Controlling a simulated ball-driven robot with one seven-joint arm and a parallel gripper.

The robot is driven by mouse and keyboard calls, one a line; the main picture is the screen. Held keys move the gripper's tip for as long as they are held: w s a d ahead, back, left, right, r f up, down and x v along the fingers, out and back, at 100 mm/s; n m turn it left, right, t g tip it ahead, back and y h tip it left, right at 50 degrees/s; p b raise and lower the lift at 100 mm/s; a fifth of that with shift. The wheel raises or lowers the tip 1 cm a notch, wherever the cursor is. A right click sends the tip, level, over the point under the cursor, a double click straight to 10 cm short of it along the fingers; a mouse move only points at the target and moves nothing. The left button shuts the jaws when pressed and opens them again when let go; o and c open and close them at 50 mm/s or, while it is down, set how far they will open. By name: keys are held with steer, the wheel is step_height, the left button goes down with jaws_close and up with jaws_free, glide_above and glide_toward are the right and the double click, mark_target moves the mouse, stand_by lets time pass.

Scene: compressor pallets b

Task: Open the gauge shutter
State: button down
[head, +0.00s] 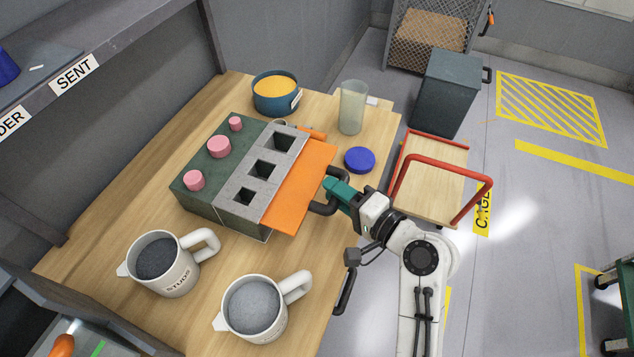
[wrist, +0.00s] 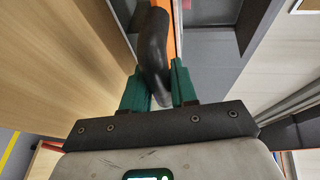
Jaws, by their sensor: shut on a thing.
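The gauge (head: 238,215) is a block with a dark green part and a grey part on the wooden table. Three square holes show in its grey top. The orange shutter (head: 297,190) is a flat plate on its right side, clear of the holes and sticking out to the right. The shutter's black handle (head: 322,208) also shows in the wrist view (wrist: 154,45). My gripper (head: 338,192) has green fingers, seen close up in the wrist view (wrist: 160,88), and is shut on this handle. The fingers hide part of the handle.
Pink studs (head: 219,147) stand on the green part. Two jugs (head: 254,307) stand in front. A teal bowl (head: 274,93), a clear cup (head: 352,108) and a blue disc (head: 360,160) lie behind. A red-railed cart (head: 435,180) stands right of the table.

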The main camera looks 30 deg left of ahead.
steer(key=shift+d, duration=0.5)
steer(key=c, duration=1)
jaws_free()
steer(key=shift+o, duration=0.2)
steer(key=b+v, duration=0.1)
steer(key=v, duration=0.9)
steer(key=shift+d, duration=0.35)
steer(key=shift+s, duration=0.1)
